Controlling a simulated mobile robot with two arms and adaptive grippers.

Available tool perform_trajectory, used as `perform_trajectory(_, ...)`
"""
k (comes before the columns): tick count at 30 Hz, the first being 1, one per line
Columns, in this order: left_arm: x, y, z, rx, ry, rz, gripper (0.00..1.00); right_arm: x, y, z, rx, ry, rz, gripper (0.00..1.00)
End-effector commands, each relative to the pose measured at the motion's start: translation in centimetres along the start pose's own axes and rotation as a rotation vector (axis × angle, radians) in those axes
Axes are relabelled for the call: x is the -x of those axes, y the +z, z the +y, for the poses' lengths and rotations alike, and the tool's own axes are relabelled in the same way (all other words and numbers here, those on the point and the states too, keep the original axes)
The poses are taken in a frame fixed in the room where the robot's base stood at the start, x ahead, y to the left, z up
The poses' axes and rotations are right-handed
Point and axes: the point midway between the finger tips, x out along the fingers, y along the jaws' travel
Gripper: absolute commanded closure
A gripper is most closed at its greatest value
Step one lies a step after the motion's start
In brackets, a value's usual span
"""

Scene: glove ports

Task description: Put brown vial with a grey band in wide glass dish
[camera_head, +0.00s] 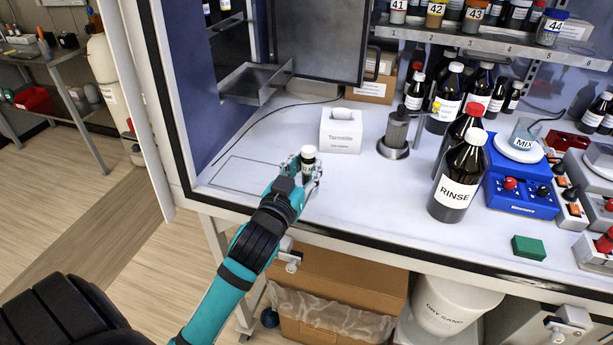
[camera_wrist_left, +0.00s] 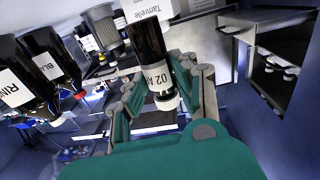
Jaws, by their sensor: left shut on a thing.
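A small dark brown vial (camera_head: 308,157) with a pale cap stands upright in my left gripper (camera_head: 304,171), above the left part of the white worktop. The gripper is shut on it, with its fingers at the vial's sides. The vial also shows in the left wrist view (camera_wrist_left: 147,45), with a white label printed "02 A". I cannot make out a grey band. I cannot clearly make out a wide glass dish in either view. My right gripper is not in view.
A white wipes box (camera_head: 341,131) stands behind the vial. A thin rectangular outline (camera_head: 229,187) marks clear worktop at left. A green block (camera_head: 528,248) lies near the front edge.

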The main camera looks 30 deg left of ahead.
Motion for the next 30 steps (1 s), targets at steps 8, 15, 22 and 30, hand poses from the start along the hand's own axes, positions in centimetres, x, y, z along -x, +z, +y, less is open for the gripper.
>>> perform_trajectory(8,-0.5,2.8,0.0,0.000,-0.001,-0.005,0.95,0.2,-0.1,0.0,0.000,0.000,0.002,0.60)
perform_trajectory(15,-0.5,3.6,0.0,-0.001,0.000,0.001,0.95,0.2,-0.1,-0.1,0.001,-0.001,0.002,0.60)
perform_trajectory(22,-0.5,4.0,0.0,0.000,0.000,0.000,0.95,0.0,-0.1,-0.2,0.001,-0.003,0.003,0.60)
perform_trajectory(30,-0.5,3.9,0.0,0.000,0.000,0.000,0.50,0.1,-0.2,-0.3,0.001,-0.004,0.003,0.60)
